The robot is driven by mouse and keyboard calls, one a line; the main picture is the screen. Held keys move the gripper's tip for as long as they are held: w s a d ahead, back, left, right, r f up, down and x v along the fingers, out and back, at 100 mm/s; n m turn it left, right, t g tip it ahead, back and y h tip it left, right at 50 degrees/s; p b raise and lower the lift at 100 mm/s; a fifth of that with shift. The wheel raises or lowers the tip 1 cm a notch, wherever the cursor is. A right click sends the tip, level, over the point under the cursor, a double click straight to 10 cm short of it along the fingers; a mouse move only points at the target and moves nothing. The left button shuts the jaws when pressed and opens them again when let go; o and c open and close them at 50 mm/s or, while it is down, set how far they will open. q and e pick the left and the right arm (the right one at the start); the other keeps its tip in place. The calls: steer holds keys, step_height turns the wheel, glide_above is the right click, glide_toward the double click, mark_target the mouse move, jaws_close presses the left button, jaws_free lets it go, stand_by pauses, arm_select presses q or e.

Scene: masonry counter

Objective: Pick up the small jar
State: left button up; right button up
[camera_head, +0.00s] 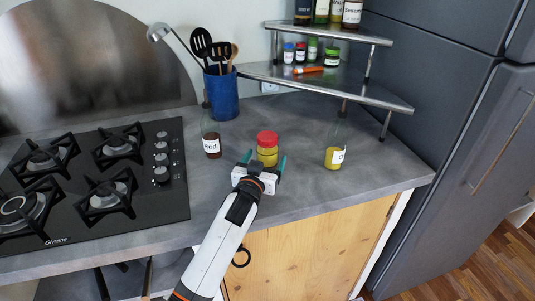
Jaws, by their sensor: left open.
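The small jar (267,153) has a red lid and a yellow body, and stands upright on the grey counter. My left gripper (264,163) reaches in from the front, with its teal-tipped fingers spread, one on each side of the jar's lower part. The gripper is open; I cannot tell whether either finger touches the jar. The jar's base is partly hidden behind the gripper. My right gripper is not in view.
A dark bottle labelled Red (212,147) stands left of the jar, and a bottle with yellow contents (334,157) stands to the right. A blue utensil holder (222,95), metal corner shelf (370,90) and gas hob (95,180) surround the space.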

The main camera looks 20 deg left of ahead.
arm_select(q)
steer(key=w, duration=0.4)
steer(key=shift+w+f, duration=0.15)
steer(key=shift+f, duration=0.15)
